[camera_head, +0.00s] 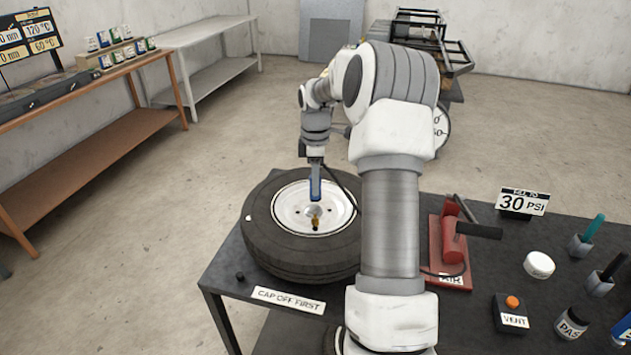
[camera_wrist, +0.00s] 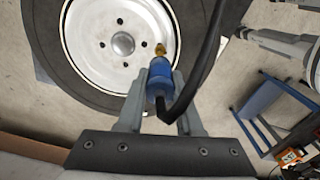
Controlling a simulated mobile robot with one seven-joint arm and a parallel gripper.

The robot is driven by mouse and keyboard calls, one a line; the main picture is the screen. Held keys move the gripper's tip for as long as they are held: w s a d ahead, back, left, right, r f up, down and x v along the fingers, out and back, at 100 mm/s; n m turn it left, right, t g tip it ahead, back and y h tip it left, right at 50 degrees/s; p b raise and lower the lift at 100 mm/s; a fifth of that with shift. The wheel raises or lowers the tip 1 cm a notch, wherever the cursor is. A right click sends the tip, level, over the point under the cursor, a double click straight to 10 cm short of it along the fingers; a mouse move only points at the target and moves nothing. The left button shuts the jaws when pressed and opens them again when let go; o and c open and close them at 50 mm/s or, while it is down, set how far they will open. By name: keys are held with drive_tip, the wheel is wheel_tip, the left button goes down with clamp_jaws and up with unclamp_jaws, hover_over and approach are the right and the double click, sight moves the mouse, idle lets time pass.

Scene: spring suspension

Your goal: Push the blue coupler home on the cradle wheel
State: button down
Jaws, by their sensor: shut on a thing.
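The cradle wheel (camera_head: 262,235) is a black tyre with a white rim, lying flat on the dark table; it also shows in the wrist view (camera_wrist: 100,98). A brass valve stem (camera_head: 315,222) stands on the rim near the hub and shows in the wrist view (camera_wrist: 160,48). My gripper (camera_wrist: 158,82) is shut on the blue coupler (camera_wrist: 159,68), its fingers on either side. The coupler's front end is close to the brass stem in the wrist view; I cannot tell whether they touch. A black hose (camera_wrist: 204,58) runs from the coupler's rear.
A red air pump (camera_head: 449,245) stands right of my arm. A "CAP OFF FIRST" label (camera_head: 288,299) and a small black cap (camera_head: 239,277) lie at the table's front left. A "30 PSI" sign (camera_head: 523,201), a white tub (camera_head: 538,264) and a VENT button box (camera_head: 511,313) are on the right.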

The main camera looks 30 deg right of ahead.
drive_tip(key=shift+f+b, duration=1.2)
drive_tip(key=shift+f, duration=1.45)
drive_tip(key=shift+f+b, duration=0.65)
drive_tip(key=shift+f, duration=0.5)
drive_tip(key=shift+c, duration=2.4)
unclamp_jaws()
drive_tip(key=shift+r+p, duration=2.65)
drive_tip(key=shift+r, duration=0.85)
